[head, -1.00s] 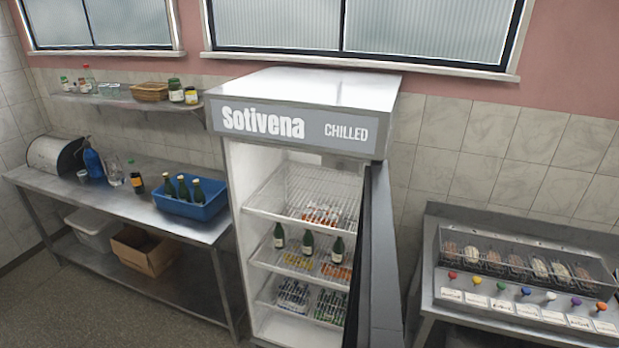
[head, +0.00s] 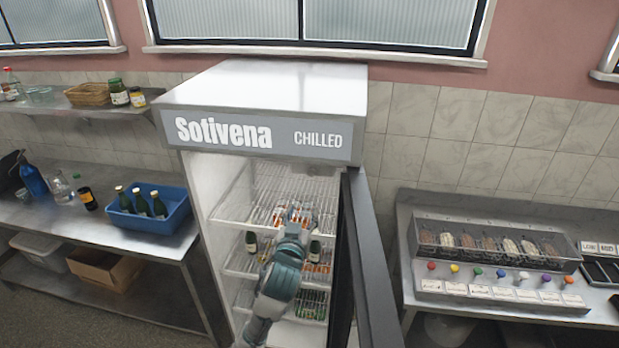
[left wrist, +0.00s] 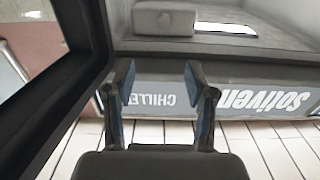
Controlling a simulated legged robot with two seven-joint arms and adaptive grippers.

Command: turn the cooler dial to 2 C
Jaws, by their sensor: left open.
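The cooler (head: 265,88) marked "Sotivena CHILLED" stands with its dark-framed door (head: 365,260) swung open to the right. My left gripper (head: 297,222) reaches up in front of the open cooler, below the sign. In the left wrist view the left gripper (left wrist: 160,75) is open, with nothing between its fingers. That view is upside down to the sign. My right gripper is out of view.
Wire shelves (head: 240,212) with bottles and cans fill the cooler behind my arm. A steel table with a blue crate (head: 175,214) of bottles stands at left.

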